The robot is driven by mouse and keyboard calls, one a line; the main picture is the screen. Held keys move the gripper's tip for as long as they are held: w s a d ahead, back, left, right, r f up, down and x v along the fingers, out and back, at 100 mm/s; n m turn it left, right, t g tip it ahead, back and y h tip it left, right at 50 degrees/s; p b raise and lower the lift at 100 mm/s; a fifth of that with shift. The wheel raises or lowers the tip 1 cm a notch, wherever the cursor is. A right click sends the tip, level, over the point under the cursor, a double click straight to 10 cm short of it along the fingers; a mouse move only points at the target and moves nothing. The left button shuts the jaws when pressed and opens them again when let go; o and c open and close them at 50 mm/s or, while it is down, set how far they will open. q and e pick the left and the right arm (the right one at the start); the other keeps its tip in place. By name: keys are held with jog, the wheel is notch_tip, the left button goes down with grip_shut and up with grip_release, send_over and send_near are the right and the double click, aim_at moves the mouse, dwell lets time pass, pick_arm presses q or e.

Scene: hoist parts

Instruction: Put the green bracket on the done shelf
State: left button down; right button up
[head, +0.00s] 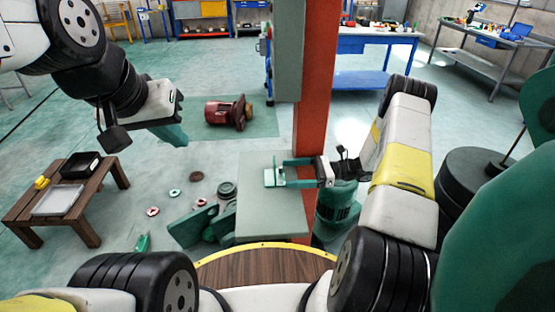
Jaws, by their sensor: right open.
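My left gripper (172,134) hangs over the floor at upper left, away from the block. Its fingers overlap in view, so its opening is unclear. I cannot make out which surface is the done shelf.
The orange post (315,90) rises right behind the block. Dark green parts (195,228) and several small rings lie on the floor left of it. A wooden table (27,207) with trays stands at left. A red motor-like part (227,112) lies on a mat. Workbenches stand behind.

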jog(key=d, duration=0.7)
jog(key=s+a+r+n+g+h, duration=0.15)
jog(key=s+r+n+h, duration=0.25)
jog(key=r, duration=0.5)
jog(key=s+a+r+n+g+h, duration=0.1)
jog(key=s+a+r+n+h, duration=0.3)
jog(key=r, duration=0.6)
jog(key=s+d+r+n+t+h, duration=0.2)
jog(key=s+r+n+t+h, duration=0.5)
jog(key=s, duration=0.9)
notch_tip(320, 180, up, 5)
jog(key=n+t, duration=0.1)
jog(key=n, duration=0.2)
jog(key=shift+r+n+t+h, duration=0.15)
jog(key=shift+n+t+h, duration=0.15)
jog(key=shift+t+h, duration=0.1)
